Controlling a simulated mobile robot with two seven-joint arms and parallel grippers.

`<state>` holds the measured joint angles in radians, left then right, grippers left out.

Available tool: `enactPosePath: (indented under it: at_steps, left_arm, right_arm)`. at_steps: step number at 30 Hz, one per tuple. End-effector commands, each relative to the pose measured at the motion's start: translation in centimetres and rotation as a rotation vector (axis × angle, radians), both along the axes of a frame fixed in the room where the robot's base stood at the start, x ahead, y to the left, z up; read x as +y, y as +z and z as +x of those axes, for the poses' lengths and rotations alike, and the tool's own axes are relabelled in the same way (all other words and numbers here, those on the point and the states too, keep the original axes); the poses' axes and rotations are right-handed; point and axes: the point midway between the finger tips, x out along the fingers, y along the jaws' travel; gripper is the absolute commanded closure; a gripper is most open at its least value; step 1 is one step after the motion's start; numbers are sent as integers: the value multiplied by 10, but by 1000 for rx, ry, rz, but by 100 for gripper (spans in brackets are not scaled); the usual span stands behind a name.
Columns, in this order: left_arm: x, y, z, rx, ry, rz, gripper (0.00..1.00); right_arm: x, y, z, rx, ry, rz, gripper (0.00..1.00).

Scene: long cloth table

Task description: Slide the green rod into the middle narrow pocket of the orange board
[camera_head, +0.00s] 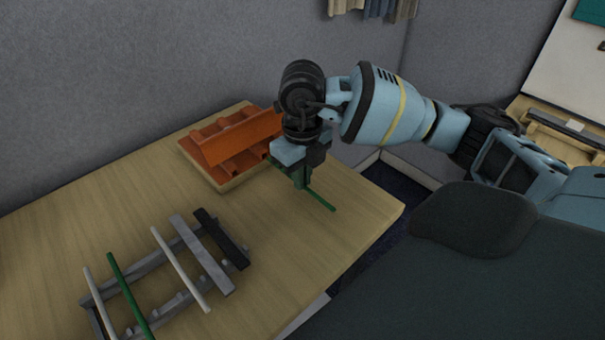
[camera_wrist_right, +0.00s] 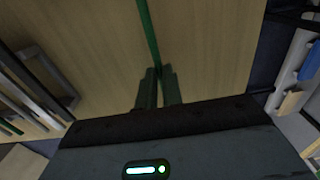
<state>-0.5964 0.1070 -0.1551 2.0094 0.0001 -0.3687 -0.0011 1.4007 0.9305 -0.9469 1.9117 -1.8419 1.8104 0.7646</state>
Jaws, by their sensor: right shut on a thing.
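My right gripper (camera_head: 300,180) is shut on a thin green rod (camera_head: 321,200) near the right part of the table. The rod also shows between the fingers (camera_wrist_right: 159,88) in the right wrist view, running up out of the picture. The orange board (camera_head: 231,143) lies at the table's far side, just left of and behind the gripper, with raised dividers and pockets. The arm covers part of its right end. Which pocket is the middle narrow one cannot be told clearly. My left gripper is not in view.
A grey rack (camera_head: 150,265) at the front left holds several bars, including another green rod (camera_head: 124,287), pale rods and a black bar (camera_head: 222,238). The wooden table (camera_head: 130,205) is clear between rack and board. Grey walls stand behind; the table's right edge is near the gripper.

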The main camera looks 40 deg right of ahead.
Motion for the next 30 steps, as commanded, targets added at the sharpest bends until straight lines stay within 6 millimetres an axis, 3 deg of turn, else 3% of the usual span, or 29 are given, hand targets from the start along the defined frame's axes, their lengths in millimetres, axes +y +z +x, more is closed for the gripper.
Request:
enactPosePath:
  at_steps: [30]
  left_arm:
    - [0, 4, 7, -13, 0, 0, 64]
  right_arm:
    - [0, 0, 0, 0, 0, 0, 100]
